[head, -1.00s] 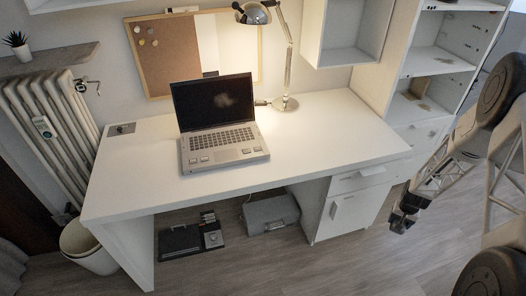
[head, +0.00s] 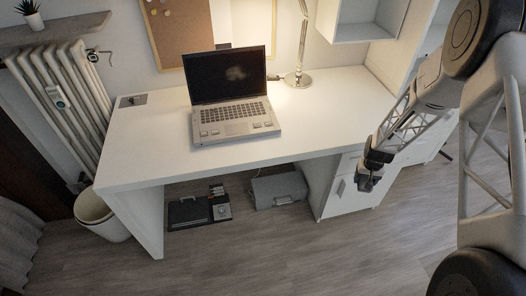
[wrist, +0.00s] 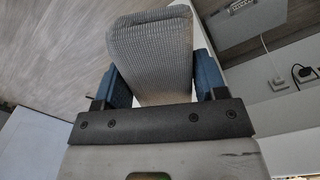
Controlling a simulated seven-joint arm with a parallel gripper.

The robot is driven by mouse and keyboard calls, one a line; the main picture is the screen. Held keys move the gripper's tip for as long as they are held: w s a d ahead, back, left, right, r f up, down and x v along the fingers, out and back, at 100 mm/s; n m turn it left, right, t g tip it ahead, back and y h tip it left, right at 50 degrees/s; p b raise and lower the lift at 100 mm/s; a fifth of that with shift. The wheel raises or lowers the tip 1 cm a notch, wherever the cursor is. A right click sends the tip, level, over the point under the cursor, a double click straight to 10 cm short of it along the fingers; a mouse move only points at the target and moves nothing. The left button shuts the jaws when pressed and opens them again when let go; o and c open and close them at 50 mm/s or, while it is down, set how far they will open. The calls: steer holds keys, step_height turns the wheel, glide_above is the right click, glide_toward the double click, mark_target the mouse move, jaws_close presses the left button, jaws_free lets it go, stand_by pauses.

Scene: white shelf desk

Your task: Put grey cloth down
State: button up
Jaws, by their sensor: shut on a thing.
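My gripper (head: 370,180) is in front of the right end of the white desk (head: 330,110), beside the drawer unit. In the wrist view, my gripper (wrist: 160,85) has its two blue fingers on either side of the grey cloth (wrist: 150,45). The cloth is a folded, woven, light grey pad held between the fingers. In the head view the cloth cannot be made out; the gripper there looks dark and small.
An open laptop (head: 236,115) stands on the desk, with a lamp (head: 298,78) behind it to the right. The right part and front left of the desktop are clear. A grey case (head: 279,189) and black items (head: 188,213) lie under the desk. A bin (head: 100,214) stands at left.

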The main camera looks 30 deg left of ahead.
steer(key=s+a+r+n, duration=0.3)
steer(key=s+a+r, duration=0.2)
steer(key=s+a, duration=0.4)
steer(key=s+a+r+n, duration=0.3)
steer(key=s+a+r, duration=0.2)
steer(key=s+a, duration=0.5)
steer(key=s+a+r+n, duration=0.3)
steer(key=s+a+r, duration=0.2)
steer(key=s+a, duration=0.5)
steer(key=a, duration=0.3)
steer(key=shift+a+r, duration=0.15)
steer(key=shift+w, duration=0.15)
glide_above(248, 152)
steer(key=shift+w+f, duration=0.15)
steer(key=shift+f, duration=0.6)
steer(key=shift+f, duration=0.1)
steer(key=shift+f, duration=1.65)
steer(key=shift+f, duration=0.15)
